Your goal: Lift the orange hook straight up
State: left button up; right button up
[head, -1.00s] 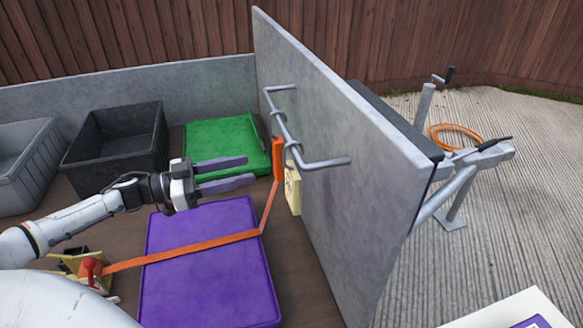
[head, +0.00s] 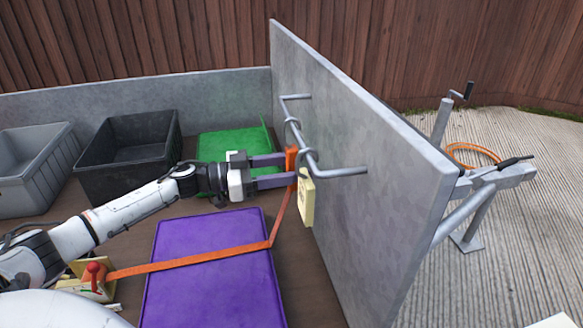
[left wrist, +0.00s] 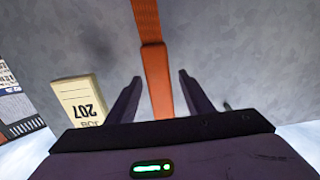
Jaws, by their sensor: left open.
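The orange hook (head: 291,160) hangs at the metal rail (head: 312,150) on the grey panel, with an orange strap (head: 190,259) running down from it and across the purple mat. My left gripper (head: 285,170) is at the hook, its two fingers pointing right towards the panel. In the left wrist view the fingers (left wrist: 157,95) are spread, with the orange piece (left wrist: 157,80) between them and a gap on each side. The left gripper is open. How the hook's top sits on the rail is hard to make out. My right gripper is not in view.
A cream tag (head: 307,198) marked 207 (left wrist: 82,100) hangs beside the hook, close to the fingers. The grey panel (head: 380,180) stands right behind the rail. A black crate (head: 125,180), a green mat (head: 222,142) and a purple mat (head: 205,300) lie left of it.

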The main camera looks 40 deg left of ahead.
pick_arm(q)
jog(key=shift+w, duration=0.1)
jog(key=shift+c, duration=0.4)
jog(key=c, duration=1.1)
